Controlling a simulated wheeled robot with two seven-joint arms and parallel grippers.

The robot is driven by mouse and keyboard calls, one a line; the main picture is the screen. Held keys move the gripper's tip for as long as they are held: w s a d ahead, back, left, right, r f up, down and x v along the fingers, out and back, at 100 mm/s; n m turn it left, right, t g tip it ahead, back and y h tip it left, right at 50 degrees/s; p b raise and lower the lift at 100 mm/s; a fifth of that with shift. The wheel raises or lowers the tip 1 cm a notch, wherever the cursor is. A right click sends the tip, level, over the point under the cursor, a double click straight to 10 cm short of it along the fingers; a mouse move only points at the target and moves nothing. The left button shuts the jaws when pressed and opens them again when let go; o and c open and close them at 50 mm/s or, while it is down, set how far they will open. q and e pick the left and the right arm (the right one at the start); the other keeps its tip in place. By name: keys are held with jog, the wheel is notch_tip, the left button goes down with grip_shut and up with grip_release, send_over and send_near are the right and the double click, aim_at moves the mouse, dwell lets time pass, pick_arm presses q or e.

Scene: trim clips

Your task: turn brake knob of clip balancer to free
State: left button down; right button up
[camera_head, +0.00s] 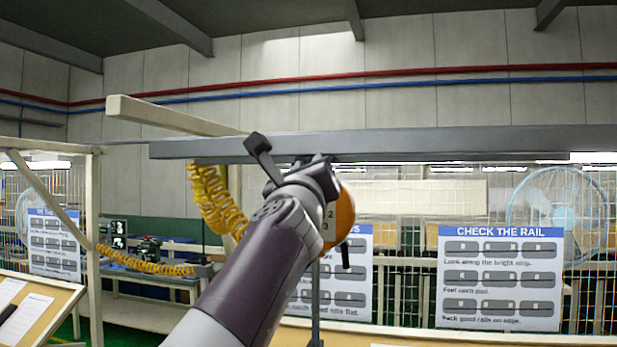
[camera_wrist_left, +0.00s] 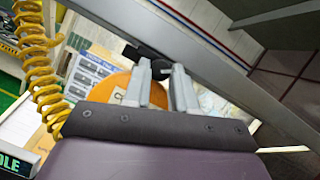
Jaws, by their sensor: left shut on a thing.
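The clip balancer shows as an orange round housing (camera_head: 345,217) below the grey overhead rail, partly hidden behind my left wrist. In the left wrist view its orange disc (camera_wrist_left: 112,84) is left of my fingers. My left gripper (camera_wrist_left: 161,72) reaches up to the top of the balancer, just under the rail, with its fingers on a small dark part, which I take for the brake knob (camera_wrist_left: 143,52). The knob's marking and setting cannot be read. My wrist hides the grip in the head view. My right gripper is not in view.
The grey rail (camera_head: 430,141) runs across just above my gripper. A yellow coiled hose (camera_head: 212,195) hangs to the left. Behind are instruction boards (camera_head: 499,275), a wire fence and a blue fan (camera_head: 556,215). A sloped board (camera_head: 35,310) stands lower left.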

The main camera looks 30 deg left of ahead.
pick_arm(q)
jog(key=shift+w+d+r+n+g+y+p, duration=0.1)
jog(key=shift+n+g+y+p, duration=0.65)
jog(key=shift+n, duration=1.7)
jog(key=shift+d+r+n+g+y+p, duration=0.25)
jog(key=shift+n+g, duration=0.85)
jog(key=shift+n, duration=1.4)
jog(key=shift+w+a+f+n+g+y+p, duration=0.1)
jog(key=shift+n+g+y+p, duration=0.5)
jog(key=shift+n, duration=1.85)
jog(key=shift+g, duration=0.45)
jog(key=c, duration=1)
grip_release()
jog(key=shift+s, duration=0.1)
jog(key=shift+o, duration=0.4)
jog(key=shift+s+b, duration=0.1)
jog(key=shift+b, duration=0.2)
